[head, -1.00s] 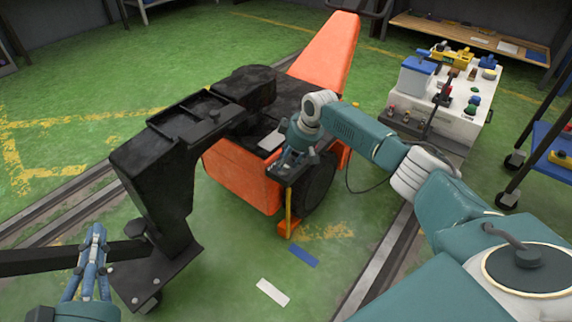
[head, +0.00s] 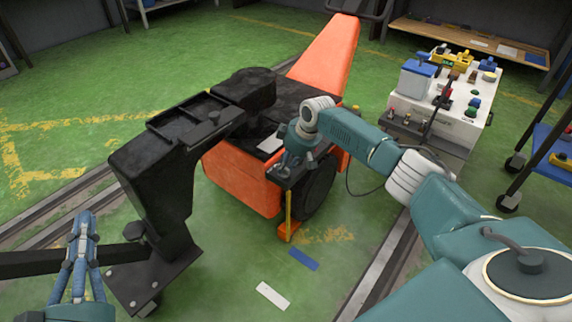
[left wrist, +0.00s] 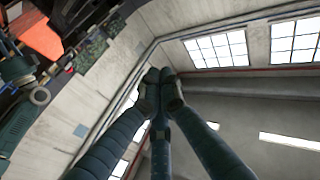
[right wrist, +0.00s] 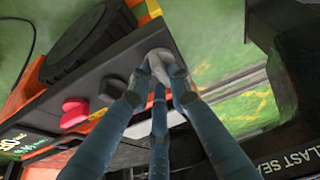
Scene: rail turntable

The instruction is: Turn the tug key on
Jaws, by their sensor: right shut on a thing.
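The tug is the orange and black vehicle (head: 238,178) in the middle of the head view. Its dark panel in the right wrist view carries a red knob (right wrist: 75,112), a dark knob (right wrist: 112,87) and a grey key-like piece (right wrist: 157,62) near the panel's end. My right gripper (right wrist: 160,75) is shut on this grey piece, and its fingers hide much of it. In the head view my right gripper (head: 291,165) is at the tug's near right corner. My left gripper (head: 84,218) is shut and empty, fingertips together, at the lower left, away from the tug.
A black jointed arm (head: 160,165) with a foot plate stands left of the tug. A white cart (head: 440,110) with small items is at the right, beside a blue shelf trolley (head: 552,145). Rails run along the floor. Open green floor lies at the left.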

